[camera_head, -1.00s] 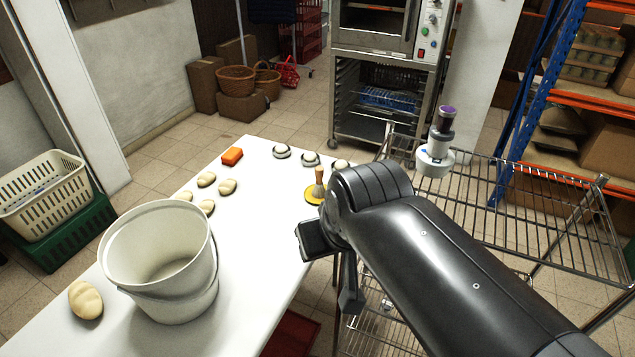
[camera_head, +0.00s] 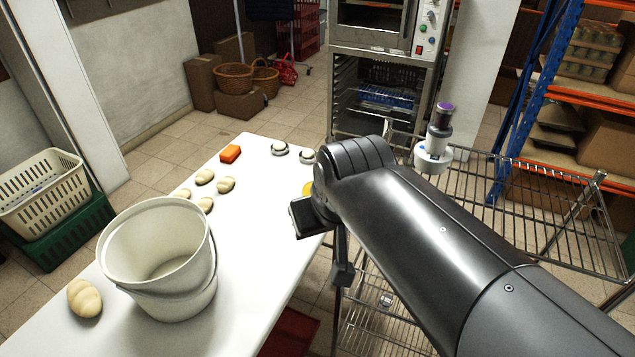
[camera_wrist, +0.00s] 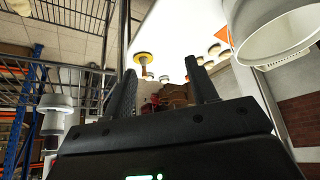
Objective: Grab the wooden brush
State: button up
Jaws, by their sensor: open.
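The wooden brush has a yellow round head and a wooden handle. In the head view only a yellow sliver of the brush (camera_head: 308,188) shows at the right edge of the white table, the rest hidden behind my arm. In the wrist view the whole brush (camera_wrist: 143,57) shows beyond the fingertips, closer to the left finger, its handle pointing down in the picture. My gripper (camera_wrist: 161,68) is open, with nothing between its fingers. It is apart from the brush.
A white bucket (camera_head: 160,255) stands on the white table (camera_head: 240,240). Several pale bread-like pieces (camera_head: 205,177), an orange block (camera_head: 230,153) and small round lidded items (camera_head: 279,149) lie near it. A wire rack (camera_head: 530,215) with a purple-topped device (camera_head: 438,140) stands to the right.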

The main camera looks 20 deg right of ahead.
jog(key=w+d+f, duration=0.1)
jog(key=w+d, duration=0.1)
jog(key=w, duration=0.9)
jog(key=w+d+f, duration=0.2)
jog(key=w+d, duration=0.1)
jog(key=w, duration=0.8)
jog(key=shift+t, duration=0.5)
jog(key=shift+w+d+f, duration=1.9)
jog(key=shift+w+f, duration=2.45)
jog(key=shift+f, duration=0.05)
jog(key=shift+w+d+f, duration=1.9)
jog(key=shift+w+f, duration=2.45)
jog(key=shift+w+d+f, duration=1.9)
jog(key=shift+w+f, duration=2.45)
jog(key=shift+f, duration=0.05)
jog(key=shift+c, duration=0.3)
jog(key=c, duration=1)
